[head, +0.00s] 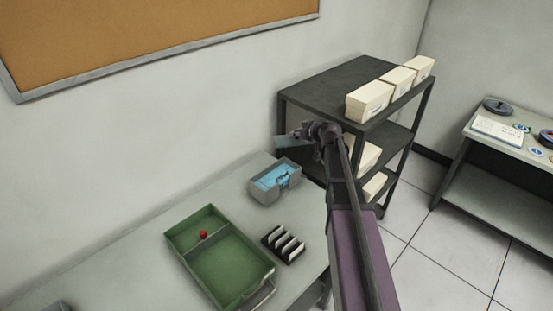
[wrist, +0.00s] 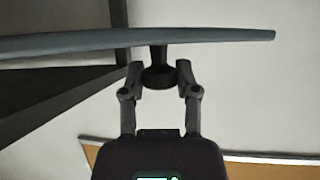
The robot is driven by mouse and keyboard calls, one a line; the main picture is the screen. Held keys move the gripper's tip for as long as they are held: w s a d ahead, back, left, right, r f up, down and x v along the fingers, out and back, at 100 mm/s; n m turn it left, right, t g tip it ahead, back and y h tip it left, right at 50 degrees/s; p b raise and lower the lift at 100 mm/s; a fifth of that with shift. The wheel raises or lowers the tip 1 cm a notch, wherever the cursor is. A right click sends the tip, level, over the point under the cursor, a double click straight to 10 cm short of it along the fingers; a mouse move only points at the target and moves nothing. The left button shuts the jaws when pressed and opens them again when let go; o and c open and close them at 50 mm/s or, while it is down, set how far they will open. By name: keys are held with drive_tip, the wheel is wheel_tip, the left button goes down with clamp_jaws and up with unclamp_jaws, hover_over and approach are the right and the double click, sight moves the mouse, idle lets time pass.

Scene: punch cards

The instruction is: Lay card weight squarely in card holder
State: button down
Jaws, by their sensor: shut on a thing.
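The card weight is a flat grey plate (wrist: 225,36) with a dark knob. My gripper (wrist: 160,76) is shut on that knob, one finger on each side, in the wrist view. In the head view the plate (head: 290,143) sticks out to the left of my gripper (head: 308,131), in the air in front of the shelf and wall. The card holder is a grey open box (head: 262,194) with a notched front and blue cards inside, on the table below and slightly left of the plate. My arm hides part of the shelf behind it.
A green tray (head: 262,263) with a red knob (head: 203,234) and a black rack of white cards (head: 270,240) stand near the holder. A dark shelf (head: 335,82) with cream boxes (head: 370,101) rises close behind my gripper. A side table (head: 477,152) is at right.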

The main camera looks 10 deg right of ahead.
drive_tip(key=s+a+f+n+g+y+b, duration=0.2)
drive_tip(key=a+f+n+g+y+b, duration=0.2)
drive_tip(key=a+f+b, duration=0.4)
drive_tip(key=shift+s+a+f+n+y, duration=0.3)
drive_tip(key=shift+s+a+n+y, duration=0.25)
drive_tip(key=shift+n, duration=0.65)
drive_tip(key=shift+w+d, duration=0.1)
drive_tip(key=shift+w, duration=0.05)
drive_tip(key=shift+f+b, duration=0.2)
drive_tip(key=shift+b, duration=0.2)
drive_tip(key=shift+f+g+b, duration=0.3)
drive_tip(key=shift+f+b, duration=0.95)
drive_tip(key=shift+f, duration=0.15)
drive_tip(key=shift+f+b, duration=1.5)
drive_tip(key=shift+b, duration=0.1)
